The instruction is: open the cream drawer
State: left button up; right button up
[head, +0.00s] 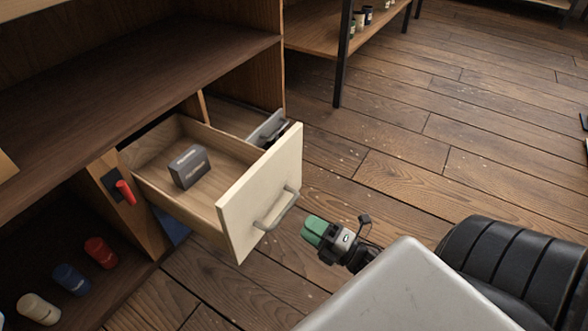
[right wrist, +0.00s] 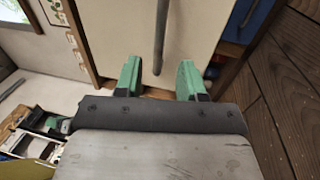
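The cream drawer (head: 262,190) is pulled out of the wooden cabinet, and its inside shows in the head view. A small dark box (head: 189,166) stands in it. The drawer's grey bar handle (head: 276,208) is on its front. My right gripper (head: 313,230) with green fingertips is just in front of the handle, apart from it. In the right wrist view its fingers (right wrist: 162,80) are spread, with the cream front (right wrist: 200,35) beyond and the handle (right wrist: 161,38) ahead of the gap between them. My left gripper is not in view.
A red handle (head: 125,192) is on the cabinet's divider left of the drawer. Red, blue and cream canisters (head: 72,279) stand on the lower shelf. Wooden floor (head: 400,150) to the right is clear.

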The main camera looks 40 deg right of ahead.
jog(key=shift+v, duration=1.45)
